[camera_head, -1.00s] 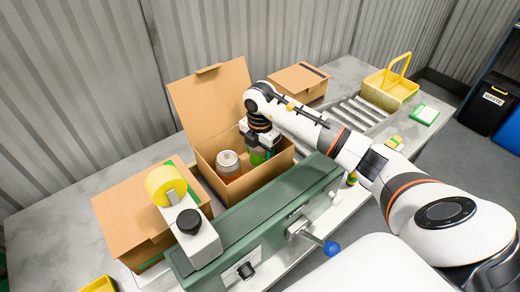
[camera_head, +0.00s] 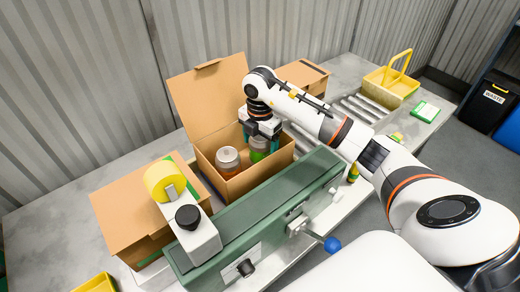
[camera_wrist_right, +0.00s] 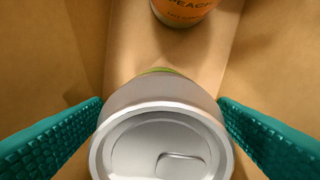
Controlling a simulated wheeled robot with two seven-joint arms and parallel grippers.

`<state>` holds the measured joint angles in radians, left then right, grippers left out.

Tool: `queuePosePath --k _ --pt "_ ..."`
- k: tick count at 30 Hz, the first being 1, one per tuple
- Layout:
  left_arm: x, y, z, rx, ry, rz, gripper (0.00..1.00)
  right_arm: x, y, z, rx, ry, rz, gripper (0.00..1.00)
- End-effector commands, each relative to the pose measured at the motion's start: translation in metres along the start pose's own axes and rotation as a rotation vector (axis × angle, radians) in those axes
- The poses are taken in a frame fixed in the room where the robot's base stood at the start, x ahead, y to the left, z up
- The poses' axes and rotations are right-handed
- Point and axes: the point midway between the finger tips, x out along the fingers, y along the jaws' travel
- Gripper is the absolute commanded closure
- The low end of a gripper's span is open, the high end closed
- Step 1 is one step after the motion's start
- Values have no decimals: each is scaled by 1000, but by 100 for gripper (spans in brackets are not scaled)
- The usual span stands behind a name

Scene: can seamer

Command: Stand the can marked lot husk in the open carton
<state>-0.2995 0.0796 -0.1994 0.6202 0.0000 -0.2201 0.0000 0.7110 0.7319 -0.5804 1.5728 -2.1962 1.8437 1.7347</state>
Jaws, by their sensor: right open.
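The open carton (camera_head: 265,179) stands on the bench behind the green machine, its flap raised. A can with a green label (camera_head: 257,155) stands upright inside, toward the right. My right gripper (camera_head: 262,137) is just above it, open. In the right wrist view, the teal fingers (camera_wrist_right: 160,105) are on either side of the can's silver lid (camera_wrist_right: 162,147), with a pull tab. An orange can (camera_head: 228,160) stands to its left in the carton; its label reading "PEACH" shows in the right wrist view (camera_wrist_right: 184,8). No lot marking is readable. My left gripper is out of view.
The green machine (camera_head: 265,205) with a yellow roll (camera_head: 164,181) and blue-knobbed lever (camera_head: 332,246) runs in front of the carton. Closed cartons stand left (camera_head: 130,215) and behind right (camera_head: 303,74). A roller track (camera_head: 352,108) and yellow basket (camera_head: 390,84) are right.

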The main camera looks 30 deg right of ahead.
Motion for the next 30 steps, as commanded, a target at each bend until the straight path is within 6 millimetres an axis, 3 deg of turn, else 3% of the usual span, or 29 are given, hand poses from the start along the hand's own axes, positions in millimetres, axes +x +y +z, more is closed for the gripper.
queuePosePath --k 6,12,18,30 --pt "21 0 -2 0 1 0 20 -47 -1 -1 -1 2 -7 19" --pt "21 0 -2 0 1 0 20 -84 -1 -1 0 3 -3 19" --pt "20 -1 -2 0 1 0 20 -95 0 0 0 1 -1 19" --pt "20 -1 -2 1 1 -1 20 -94 0 0 0 -1 0 19"
